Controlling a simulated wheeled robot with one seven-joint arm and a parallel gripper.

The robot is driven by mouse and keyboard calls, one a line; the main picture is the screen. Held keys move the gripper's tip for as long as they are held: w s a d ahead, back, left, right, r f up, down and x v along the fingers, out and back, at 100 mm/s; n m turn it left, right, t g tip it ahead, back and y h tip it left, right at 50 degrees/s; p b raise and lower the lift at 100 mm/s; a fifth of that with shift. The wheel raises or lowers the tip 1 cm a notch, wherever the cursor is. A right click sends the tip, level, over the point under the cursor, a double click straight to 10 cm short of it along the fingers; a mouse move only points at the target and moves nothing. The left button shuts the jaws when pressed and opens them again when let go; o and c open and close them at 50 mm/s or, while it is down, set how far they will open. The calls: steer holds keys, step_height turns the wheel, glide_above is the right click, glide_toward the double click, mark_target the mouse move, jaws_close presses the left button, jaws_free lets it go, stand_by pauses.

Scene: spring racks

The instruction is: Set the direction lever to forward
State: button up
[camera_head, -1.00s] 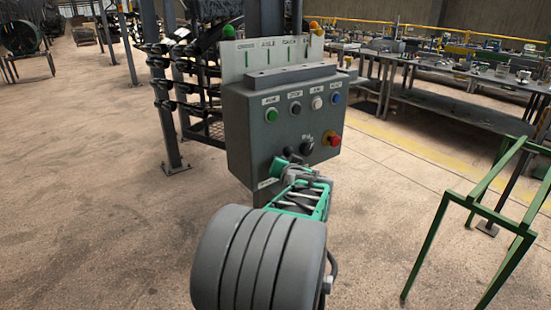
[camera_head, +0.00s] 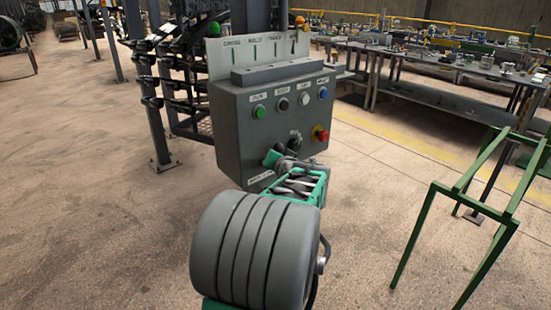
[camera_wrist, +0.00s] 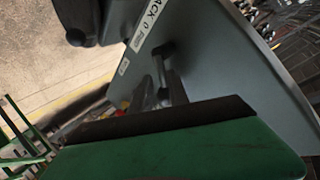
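The grey control box (camera_head: 235,140) stands ahead of me, with a white label strip (camera_head: 260,178) low on its front. In the wrist view a label (camera_wrist: 146,24) reads partly "BACK 0", with its end hard to read. A dark lever (camera_wrist: 163,52) sticks out beside that label. My gripper (camera_head: 279,158) is at the lower front of the box and hides the lever in the head view. Contact and the finger gap cannot be told.
Green, black, white and blue buttons (camera_head: 282,103), a selector knob (camera_head: 295,136) and a red emergency stop (camera_head: 320,133) are on the box close above my gripper. A green frame (camera_head: 455,195) stands at right. Floor at left is open.

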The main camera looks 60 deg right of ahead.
steer(key=o, duration=0.5)
steer(key=shift+s+d+r, duration=0.1)
steer(key=shift+d+r, duration=0.1)
steer(key=shift+r, duration=0.3)
steer(key=shift+s+d+r, duration=0.1)
steer(key=shift+d+r, duration=0.05)
steer(key=shift+r, duration=0.35)
steer(key=shift+c, duration=0.2)
steer(key=shift+o, duration=0.3)
steer(key=shift+w+a+f, duration=0.2)
steer(key=shift+w+f, duration=0.05)
steer(key=shift+f, duration=0.05)
steer(key=v, duration=0.7)
steer(key=shift+s+a+b, duration=0.25)
steer(key=shift+b, duration=0.15)
